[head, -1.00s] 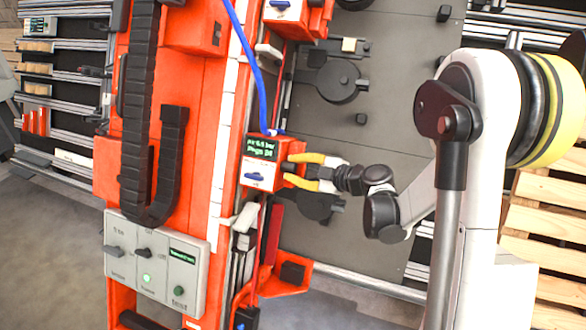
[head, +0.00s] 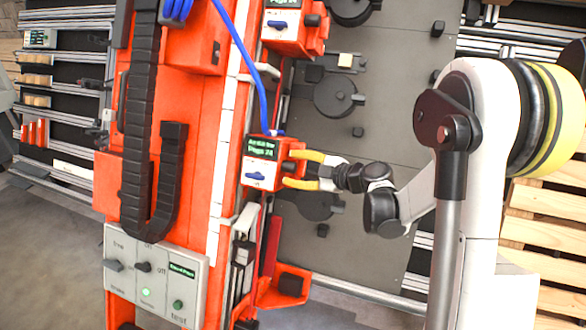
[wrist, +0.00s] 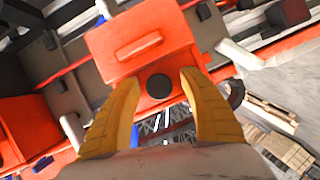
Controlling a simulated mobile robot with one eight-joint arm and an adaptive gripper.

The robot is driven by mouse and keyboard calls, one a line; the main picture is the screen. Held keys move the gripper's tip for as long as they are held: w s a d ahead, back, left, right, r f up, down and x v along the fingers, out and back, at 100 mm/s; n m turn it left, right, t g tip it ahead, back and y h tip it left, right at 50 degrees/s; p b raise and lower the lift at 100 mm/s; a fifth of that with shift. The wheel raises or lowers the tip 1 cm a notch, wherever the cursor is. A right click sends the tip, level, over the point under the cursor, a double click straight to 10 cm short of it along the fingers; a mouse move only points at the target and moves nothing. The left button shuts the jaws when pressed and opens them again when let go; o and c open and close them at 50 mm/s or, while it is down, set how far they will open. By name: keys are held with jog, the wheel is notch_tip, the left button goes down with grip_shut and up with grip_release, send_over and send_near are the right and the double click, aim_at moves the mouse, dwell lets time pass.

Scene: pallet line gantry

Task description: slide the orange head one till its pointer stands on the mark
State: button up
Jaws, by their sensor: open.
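Two orange heads sit on the tall orange gantry beam: a lower one (head: 260,162) with a green-lit display and blue switch, and an upper one (head: 291,36). I cannot read which is head one. My gripper (head: 294,170) is at the lower head's right side, its yellow fingers open above and below its black knob. In the wrist view the fingers (wrist: 148,84) stand on either side of the round black knob (wrist: 158,86), apart from it, before the orange head (wrist: 140,48). A pale strip (head: 227,150) runs along the beam. The pointer and mark cannot be made out.
A grey control panel (head: 155,273) with switches and a lit green lamp is at lower left. A blue hose (head: 248,70) reaches the lower head. A grey plate with black discs (head: 338,97) stands behind. Wooden pallets (head: 545,235) are at right.

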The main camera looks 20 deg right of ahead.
jog(key=v, duration=1.2)
jog(key=s+a+m+g+h, duration=0.2)
jog(key=s+a+m+g, duration=0.15)
jog(key=a, duration=0.25)
jog(key=s+a+m+g+h, duration=0.1)
jog(key=s+a+m+h, duration=0.1)
jog(key=s+m+h, duration=0.5)
jog(key=s+m, duration=0.6)
jog(key=s, duration=0.5)
jog(key=shift+s+a+f+m, duration=0.2)
jog(key=shift+s+m, duration=0.05)
jog(key=shift+m, duration=0.1)
dwell(0.5)
